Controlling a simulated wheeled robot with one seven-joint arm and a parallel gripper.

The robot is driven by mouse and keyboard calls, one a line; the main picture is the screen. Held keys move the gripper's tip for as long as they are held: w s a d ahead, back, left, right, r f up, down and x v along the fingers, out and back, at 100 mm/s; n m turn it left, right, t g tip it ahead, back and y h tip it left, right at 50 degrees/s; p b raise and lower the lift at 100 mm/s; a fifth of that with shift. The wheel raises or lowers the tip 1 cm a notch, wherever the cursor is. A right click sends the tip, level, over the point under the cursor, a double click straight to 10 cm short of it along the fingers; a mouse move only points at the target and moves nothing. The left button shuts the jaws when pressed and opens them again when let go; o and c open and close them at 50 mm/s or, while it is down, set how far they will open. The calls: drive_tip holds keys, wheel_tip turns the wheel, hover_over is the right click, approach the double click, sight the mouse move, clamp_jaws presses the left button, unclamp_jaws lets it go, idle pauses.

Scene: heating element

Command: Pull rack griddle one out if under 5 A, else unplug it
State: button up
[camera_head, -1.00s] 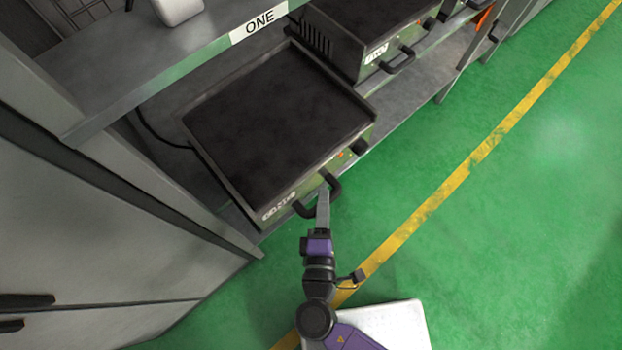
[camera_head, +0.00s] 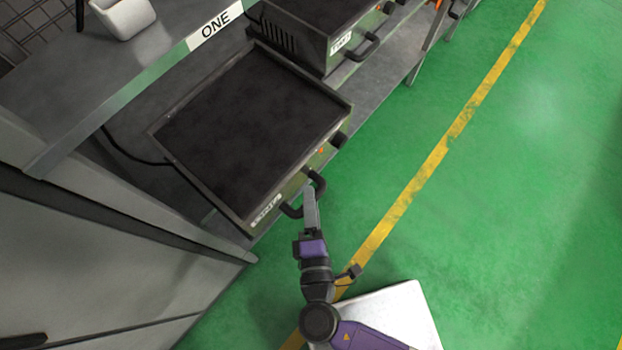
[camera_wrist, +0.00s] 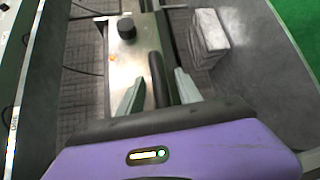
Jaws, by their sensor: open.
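Griddle one (camera_head: 250,130) is a dark flat plate with a metal front, on the rack shelf under the white "ONE" label (camera_head: 215,23). Its black front handle (camera_head: 292,211) faces the aisle. My gripper (camera_head: 310,193) is at this handle. In the wrist view, my gripper (camera_wrist: 157,88) is open, with the handle (camera_wrist: 158,75) between its fingers. I cannot tell if they touch it. A black knob (camera_wrist: 127,27) and a small orange lamp (camera_wrist: 112,58) show on the front panel. No current reading is legible. A black cable (camera_head: 130,156) runs behind the griddle's left side.
A second griddle (camera_head: 310,25) stands on the same shelf at upper right. A white container (camera_head: 125,15) sits on the upper shelf. Grey cabinet doors (camera_head: 100,230) are at left. The green floor (camera_head: 520,200) with a yellow line (camera_head: 437,160) is clear at right.

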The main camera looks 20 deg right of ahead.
drive_tip(key=f+b+v, duration=0.1)
drive_tip(key=v, duration=0.6)
drive_tip(key=shift+r, duration=0.45)
drive_tip(key=shift+s, duration=0.1)
drive_tip(key=s+d+f+m+g+y, duration=0.3)
drive_tip(key=s+d+f+m+g, duration=0.3)
drive_tip(key=s+d, duration=0.25)
drive_tip(key=s+d+r+m+t, duration=0.1)
drive_tip(key=r+m, duration=0.4)
drive_tip(key=r, duration=0.6)
drive_tip(key=s+d+r+m+t, duration=0.1)
drive_tip(key=d+r+m+t, duration=0.2)
drive_tip(key=r, duration=0.7)
drive_tip(key=d+m, duration=0.2)
drive_tip(key=m, duration=0.1)
drive_tip(key=shift+d+r+t, duration=0.35)
drive_tip(key=shift+r+t, duration=0.05)
drive_tip(key=shift+s, duration=0.1)
